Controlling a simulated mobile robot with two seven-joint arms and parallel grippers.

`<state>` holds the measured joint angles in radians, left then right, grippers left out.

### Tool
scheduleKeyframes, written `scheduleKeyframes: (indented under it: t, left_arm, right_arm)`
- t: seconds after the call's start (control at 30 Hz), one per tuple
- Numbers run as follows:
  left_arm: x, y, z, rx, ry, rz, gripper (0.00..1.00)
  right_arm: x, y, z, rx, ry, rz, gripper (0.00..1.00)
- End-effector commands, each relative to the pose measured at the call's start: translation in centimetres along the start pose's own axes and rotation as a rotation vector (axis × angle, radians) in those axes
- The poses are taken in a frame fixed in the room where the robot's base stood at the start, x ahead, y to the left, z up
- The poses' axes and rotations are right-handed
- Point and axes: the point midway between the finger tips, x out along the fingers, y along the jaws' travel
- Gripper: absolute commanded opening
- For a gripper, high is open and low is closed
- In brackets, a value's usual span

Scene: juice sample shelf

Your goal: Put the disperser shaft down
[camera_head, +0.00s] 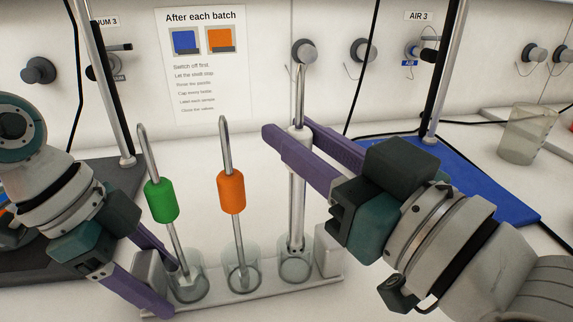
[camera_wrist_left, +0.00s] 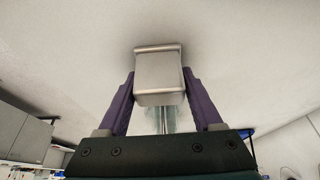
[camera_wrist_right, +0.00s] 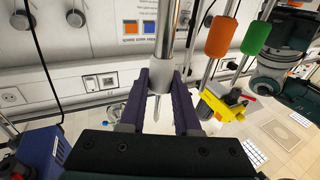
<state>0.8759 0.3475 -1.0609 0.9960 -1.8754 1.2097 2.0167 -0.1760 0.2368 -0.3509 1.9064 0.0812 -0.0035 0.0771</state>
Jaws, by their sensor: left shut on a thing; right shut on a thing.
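My left gripper (camera_head: 166,286) is shut on the rack's left end block (camera_head: 148,271), which also shows in the left wrist view (camera_wrist_left: 160,75).
A green-collared shaft (camera_head: 162,200) stands tilted in the left glass and an orange-collared one (camera_head: 231,192) in the middle glass. Stand poles (camera_head: 98,80) rise at both sides. A blue mat (camera_head: 480,190) and beaker (camera_head: 525,135) lie right. The bench behind the rack is clear.

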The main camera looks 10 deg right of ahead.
Motion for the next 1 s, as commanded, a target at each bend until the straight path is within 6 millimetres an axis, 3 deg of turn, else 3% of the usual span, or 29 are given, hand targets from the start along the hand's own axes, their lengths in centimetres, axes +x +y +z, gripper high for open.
scheduleKeyframes:
  t: [0.2,0.63,0.67,0.9,1.0]
  left_arm:
    - [0.0,0.0,-0.1,0.001,0.001,-0.001,0.0]
    - [0.0,0.0,-0.1,0.001,0.002,-0.001,0.0]
    - [0.0,0.0,-0.1,0.001,0.002,-0.001,0.0]
    - [0.0,0.0,-0.1,0.001,0.002,-0.001,0.0]
    - [0.0,0.0,-0.1,0.001,0.002,-0.001,0.0]
  right_arm:
    - [-0.3,0.0,3.2,0.0,-0.003,-0.001,0.0]
    - [-0.3,0.0,3.8,0.0,0.0,-0.001,0.0]
    - [-0.3,0.0,3.8,0.0,0.0,-0.001,0.33]
    - [-0.3,0.0,3.8,0.0,-0.001,-0.001,0.6]
    - [-0.3,0.0,3.8,0.0,-0.001,-0.001,0.61]
